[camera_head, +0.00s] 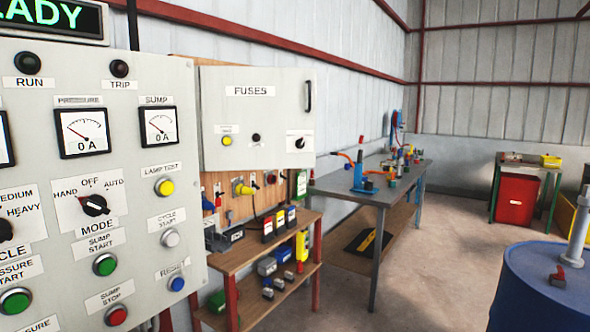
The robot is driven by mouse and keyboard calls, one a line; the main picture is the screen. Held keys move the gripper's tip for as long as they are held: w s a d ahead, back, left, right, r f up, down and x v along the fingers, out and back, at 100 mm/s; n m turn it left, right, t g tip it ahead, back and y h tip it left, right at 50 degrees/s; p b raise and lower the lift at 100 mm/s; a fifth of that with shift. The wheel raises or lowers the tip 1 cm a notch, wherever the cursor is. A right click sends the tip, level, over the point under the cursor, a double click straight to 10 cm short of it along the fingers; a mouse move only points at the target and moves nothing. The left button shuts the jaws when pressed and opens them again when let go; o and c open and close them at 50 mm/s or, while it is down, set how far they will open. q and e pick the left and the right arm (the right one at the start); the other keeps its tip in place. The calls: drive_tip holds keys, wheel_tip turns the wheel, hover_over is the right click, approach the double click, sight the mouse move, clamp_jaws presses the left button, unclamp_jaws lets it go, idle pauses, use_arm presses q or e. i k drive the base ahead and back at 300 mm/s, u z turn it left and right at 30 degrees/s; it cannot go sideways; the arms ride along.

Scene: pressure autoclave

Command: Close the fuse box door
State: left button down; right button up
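The fuse box door (255,125) is a pale grey panel labelled FUSES, left of the middle in the head view. It has a dark vertical handle (308,95) near its upper right edge, and a yellow button, a small black knob and a rotary switch along its lower part. The door lies across the front of the box and no inside of the box shows. I cannot tell whether it is fully shut or slightly ajar. Neither of my grippers is in view.
A large control panel (130,200) with gauges and buttons fills the left foreground. A wooden shelf bench (245,255) with tools stands below the fuse box. A grey workbench (395,190) stands beyond it. A blue drum (540,290) is at lower right. Concrete floor is open between.

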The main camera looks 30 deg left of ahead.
sight(264, 111)
drive_tip(key=u, duration=0.95)
drive_tip(key=i, duration=1.25)
drive_tip(key=z, duration=0.1)
